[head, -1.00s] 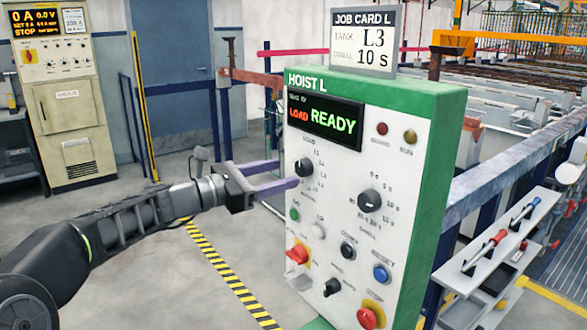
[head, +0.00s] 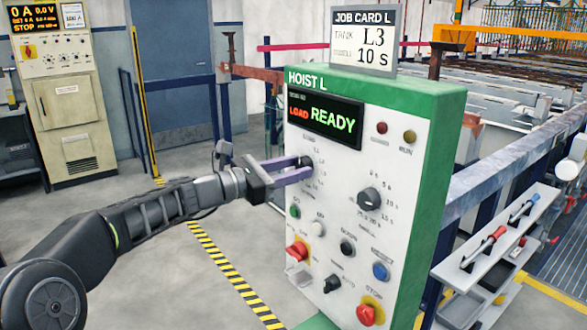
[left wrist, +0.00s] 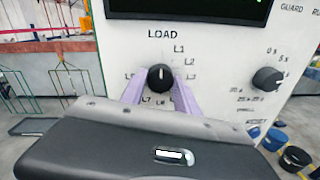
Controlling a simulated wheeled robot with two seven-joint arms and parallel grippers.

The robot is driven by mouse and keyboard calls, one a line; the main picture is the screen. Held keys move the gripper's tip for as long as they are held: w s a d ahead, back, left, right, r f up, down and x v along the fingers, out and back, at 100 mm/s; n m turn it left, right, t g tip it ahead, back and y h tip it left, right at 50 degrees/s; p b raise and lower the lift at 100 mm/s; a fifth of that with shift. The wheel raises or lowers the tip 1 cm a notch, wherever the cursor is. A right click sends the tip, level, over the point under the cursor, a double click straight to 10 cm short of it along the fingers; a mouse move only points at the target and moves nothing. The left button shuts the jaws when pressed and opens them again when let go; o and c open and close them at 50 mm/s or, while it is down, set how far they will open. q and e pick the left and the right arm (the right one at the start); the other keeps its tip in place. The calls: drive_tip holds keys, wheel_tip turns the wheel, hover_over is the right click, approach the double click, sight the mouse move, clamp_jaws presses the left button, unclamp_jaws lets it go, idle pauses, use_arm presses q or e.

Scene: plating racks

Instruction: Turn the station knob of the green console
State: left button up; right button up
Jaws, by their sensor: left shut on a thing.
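The green console (head: 443,150) has a white face labelled HOIST L. Its display (head: 325,121) reads LOAD READY. The black station knob (left wrist: 160,78) sits among the marks LOAD, L1, L2 and others. Its white mark points roughly upward; the exact mark is hard to tell. My left gripper (head: 304,167) is shut on the station knob, with one purple finger at each side of it, as the left wrist view shows. In the head view the fingers partly hide the knob. The job card (head: 362,41) on top reads tank L3, 10 s. My right gripper is out of view.
The dwell knob (head: 369,199) is right of the station knob. Small buttons, a red switch (head: 297,250) and a red stop button (head: 366,314) are lower down. A shelf with handled tools (head: 490,243) stands at the right. The floor left of the console is clear.

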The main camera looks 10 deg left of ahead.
use_arm(q)
clamp_jaws()
drive_tip(key=m+y+b, duration=0.1)
drive_tip(key=m+b, duration=1.3)
drive_tip(key=m, duration=0.3)
drive_tip(key=shift+d, duration=0.1)
idle(0.5)
drive_tip(key=shift+b, duration=0.3)
